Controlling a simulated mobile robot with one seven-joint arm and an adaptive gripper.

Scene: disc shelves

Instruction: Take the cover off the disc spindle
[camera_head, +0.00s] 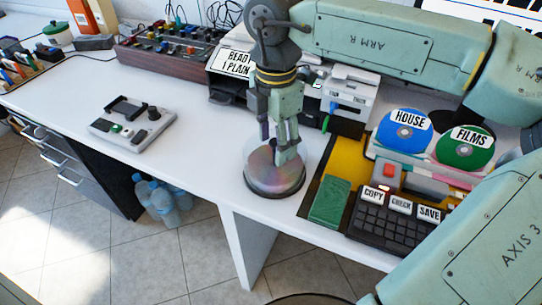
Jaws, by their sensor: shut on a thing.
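The disc spindle (273,183) stands on the white desk near its front edge, with shiny discs stacked on a grey round base. A clear cover (256,156) seems to stand around the stack; its outline is faint and I cannot tell whether it is seated or raised. My gripper (279,150) points down at the top of the spindle, in the upper middle of the picture. Its fingers are shut on the cover's top. The fingers and the arm hide part of the cover's top and what lies behind it.
A grey control box (132,121) stands to the left, with bare white desk (200,135) between. A printer (347,92) stands behind.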

